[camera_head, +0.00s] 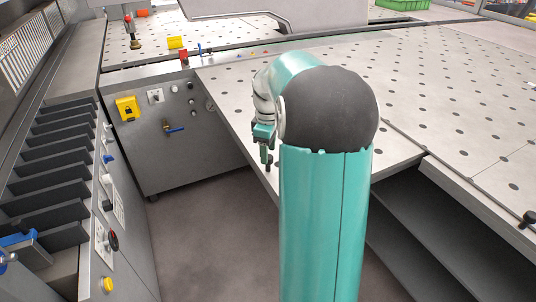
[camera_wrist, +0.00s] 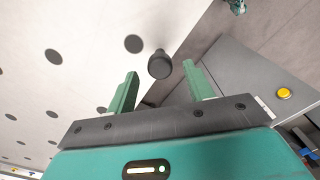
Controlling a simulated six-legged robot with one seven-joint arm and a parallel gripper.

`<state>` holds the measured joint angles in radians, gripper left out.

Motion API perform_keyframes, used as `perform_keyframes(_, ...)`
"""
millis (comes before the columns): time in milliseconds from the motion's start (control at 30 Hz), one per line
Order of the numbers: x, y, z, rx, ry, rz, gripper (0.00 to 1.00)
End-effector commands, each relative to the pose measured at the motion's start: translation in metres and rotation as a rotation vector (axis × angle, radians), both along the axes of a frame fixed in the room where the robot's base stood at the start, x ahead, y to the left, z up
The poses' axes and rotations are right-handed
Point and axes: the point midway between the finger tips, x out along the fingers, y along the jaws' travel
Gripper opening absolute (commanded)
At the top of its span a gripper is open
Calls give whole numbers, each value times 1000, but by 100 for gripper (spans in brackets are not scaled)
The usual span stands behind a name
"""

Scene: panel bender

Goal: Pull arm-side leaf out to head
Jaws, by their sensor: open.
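The near leaf (camera_head: 228,98) is a pale, perforated panel beside my arm in the head view; part of it is behind the arm. Its pale surface with dark holes fills the left of the wrist view (camera_wrist: 70,85). A dark round knob (camera_wrist: 160,66) stands near the leaf's edge and also shows just below my gripper in the head view (camera_head: 268,161). My gripper (camera_wrist: 160,72) is open and empty. In the wrist view the knob lines up with the gap between the two green fingers; I cannot tell whether it is between them or just beyond.
A grey cabinet (camera_head: 170,150) with a yellow switch (camera_head: 127,108) and valves stands beyond the floor gap. A slotted rack (camera_head: 60,160) with buttons runs along the left. Another dark knob (camera_head: 528,218) is at the right table edge. Bare floor (camera_head: 205,240) lies between.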

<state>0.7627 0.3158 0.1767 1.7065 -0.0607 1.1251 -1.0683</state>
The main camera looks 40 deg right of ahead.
Motion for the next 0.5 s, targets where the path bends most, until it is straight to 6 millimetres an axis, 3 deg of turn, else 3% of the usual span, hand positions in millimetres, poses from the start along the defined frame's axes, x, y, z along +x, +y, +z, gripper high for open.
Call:
perform_keyframes(200, 0, 0, -20, 0, 0, 0, 52)
perform_keyframes(467, 0, 0, -22, 0, 0, 0, 52)
perform_keyframes(500, 0, 0, -22, 0, 0, 0, 48)
